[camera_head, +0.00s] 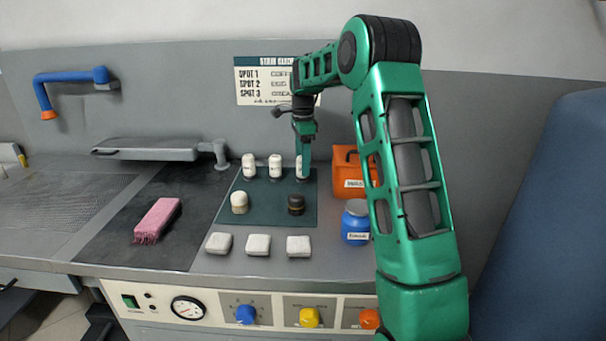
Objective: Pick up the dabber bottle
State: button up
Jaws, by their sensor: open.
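Three small white bottles stand upright in a row at the back of the dark green mat (268,219): a left one (248,166), a middle one (275,166) and a right one (299,171). I cannot tell from their look which is the dabber bottle. My gripper (302,172) points down at the right bottle, with its open fingers at the bottle's height. A green finger covers part of this bottle. I cannot tell whether the fingers touch it. A short cream-topped pot (239,202) and a dark pot (296,204) stand in front on the mat.
Three white pads (258,245) lie in front of the mat. An orange jug (345,178) and a blue jar (355,222) stand close on the right, near my arm. A sign hangs behind.

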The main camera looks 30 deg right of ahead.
jog(key=c, duration=1.1)
jog(key=shift+r, duration=0.1)
